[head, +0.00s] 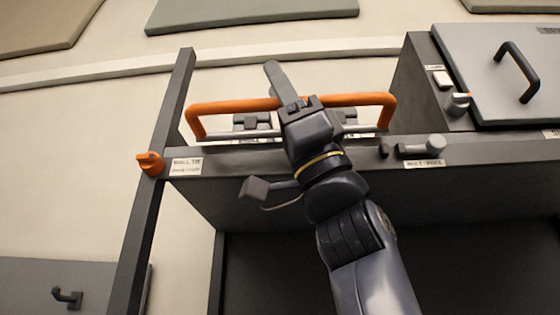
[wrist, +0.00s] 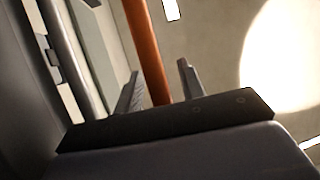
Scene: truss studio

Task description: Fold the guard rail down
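The guard rail is an orange bar (head: 235,106) with bent-down ends, standing up above the front edge of a dark grey frame in the head view. My gripper (head: 276,80) reaches over the middle of the rail from the front and hides part of it. In the wrist view the orange rail (wrist: 146,45) runs up between my two fingertips (wrist: 160,85). The fingers stand apart, with a gap visible on the right finger's side. Whether either finger touches the rail is hard to tell.
An orange knob (head: 150,163) sits on the left post beside a label. A grey knob (head: 435,144) is on the front beam at right. A grey panel with a black handle (head: 517,72) stands at the upper right. Small grey fittings (head: 257,124) lie behind the beam.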

